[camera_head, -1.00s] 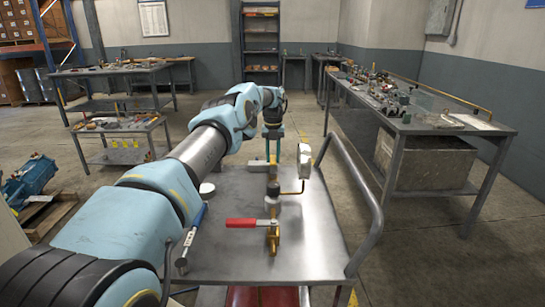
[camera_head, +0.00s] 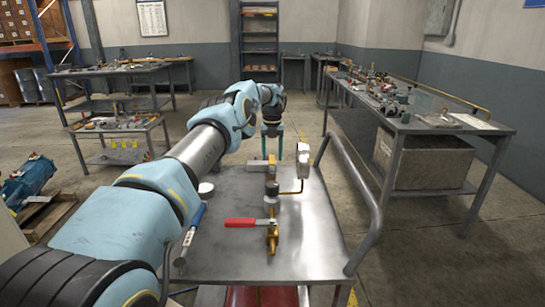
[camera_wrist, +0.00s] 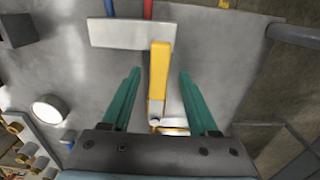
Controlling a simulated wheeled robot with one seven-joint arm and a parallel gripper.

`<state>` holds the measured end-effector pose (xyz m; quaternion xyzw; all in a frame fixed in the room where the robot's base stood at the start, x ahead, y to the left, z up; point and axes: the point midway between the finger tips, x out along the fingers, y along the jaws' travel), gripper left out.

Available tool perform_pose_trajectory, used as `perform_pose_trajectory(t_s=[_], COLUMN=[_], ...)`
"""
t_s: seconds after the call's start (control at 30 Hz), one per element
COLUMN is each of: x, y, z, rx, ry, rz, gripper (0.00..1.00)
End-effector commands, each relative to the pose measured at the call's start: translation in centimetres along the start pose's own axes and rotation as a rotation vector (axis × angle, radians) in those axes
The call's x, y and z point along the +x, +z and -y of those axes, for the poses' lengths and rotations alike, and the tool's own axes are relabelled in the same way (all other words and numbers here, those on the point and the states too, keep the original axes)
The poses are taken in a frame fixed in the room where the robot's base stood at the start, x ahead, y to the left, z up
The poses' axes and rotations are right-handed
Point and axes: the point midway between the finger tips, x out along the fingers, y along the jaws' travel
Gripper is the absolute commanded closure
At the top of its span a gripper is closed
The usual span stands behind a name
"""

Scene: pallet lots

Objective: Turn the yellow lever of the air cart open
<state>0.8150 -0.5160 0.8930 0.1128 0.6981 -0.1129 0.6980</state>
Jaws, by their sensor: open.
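The yellow lever (camera_wrist: 159,72) shows in the wrist view as a straight bar running up the picture between my two teal fingers. My gripper (camera_head: 272,143) is open, with a gap between each finger and the lever; whether the fingertips reach its height I cannot tell. The air cart (camera_head: 318,222) has a grey metal top carrying a pipe assembly (camera_head: 271,192). A pale block (camera_wrist: 130,33) lies at the lever's far end in the wrist view.
A red-handled valve (camera_head: 254,222) stands at the cart's near part. A pale box on a bent brass tube (camera_head: 303,157) rises right of the pipe. A blue-handled tool (camera_head: 190,236) lies along the left edge. A bent grey rail (camera_head: 356,190) runs along the cart's right side.

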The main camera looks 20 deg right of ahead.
Motion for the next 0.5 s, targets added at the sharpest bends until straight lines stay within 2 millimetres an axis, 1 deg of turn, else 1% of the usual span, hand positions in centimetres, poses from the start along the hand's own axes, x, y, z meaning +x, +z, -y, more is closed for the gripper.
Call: perform_pose_trajectory(t_s=[0.13, 0.27, 0.3, 0.4, 0.5], x=[-2.3, -5.5, -6.8, -8.6, -9.4], y=[0.0, 0.1, 0.1, 0.0, -0.1], z=[0.1, 0.1, 0.1, 0.1, 0.1], rx=[0.0, -0.001, -0.001, 0.001, 0.001], ry=[-0.001, -0.001, -0.001, -0.001, 0.0], rz=[0.004, 0.006, 0.003, 0.001, -0.001], gripper=[0.4, 0.4, 0.4, 0.4, 0.4])
